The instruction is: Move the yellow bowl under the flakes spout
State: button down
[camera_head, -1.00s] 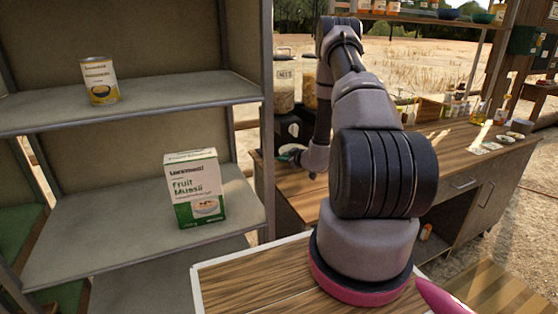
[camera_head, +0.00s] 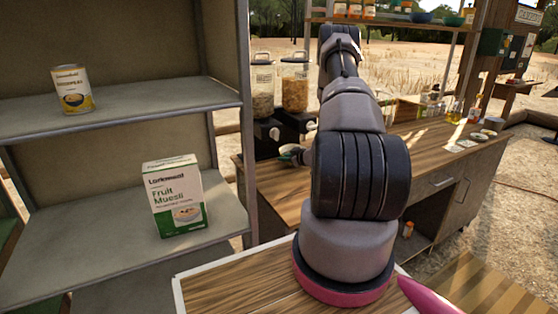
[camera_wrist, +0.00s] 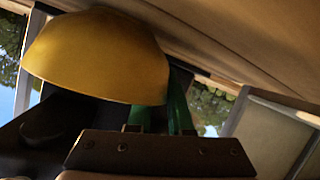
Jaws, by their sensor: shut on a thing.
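The yellow bowl (camera_wrist: 95,55) fills the upper left of the wrist view. My gripper (camera_wrist: 160,118) is shut on it, with green parts of the fingers showing beside the rim. In the head view my gripper (camera_head: 289,152) is small and far off, over the counter's left end, in front of the dispensers. The bowl cannot be made out clearly there. Two dispensers with clear canisters stand side by side, a left one (camera_head: 262,90) and a right one (camera_head: 295,85), on black bases with pale knobs. Their labels are too small to read. The bowl's position relative to either spout cannot be told.
A wooden counter (camera_head: 285,192) runs to the right, with bottles (camera_head: 455,110) toward its far end. At left a shelf unit (camera_head: 110,205) holds a can (camera_head: 73,90) and a Fruit Muesli box (camera_head: 175,195). A hanging shelf (camera_head: 390,19) is above the counter.

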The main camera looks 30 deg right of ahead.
jog(key=shift+d+f, duration=0.15)
jog(key=shift+d, duration=2.35)
jog(key=c, duration=0.8)
grip_release()
jog(key=shift+o, duration=0.2)
jog(key=shift+s+d+r, duration=0.1)
jog(key=shift+r, duration=0.1)
jog(key=v, duration=1)
jog(key=shift+s+r, duration=0.1)
jog(key=shift+s, duration=0.1)
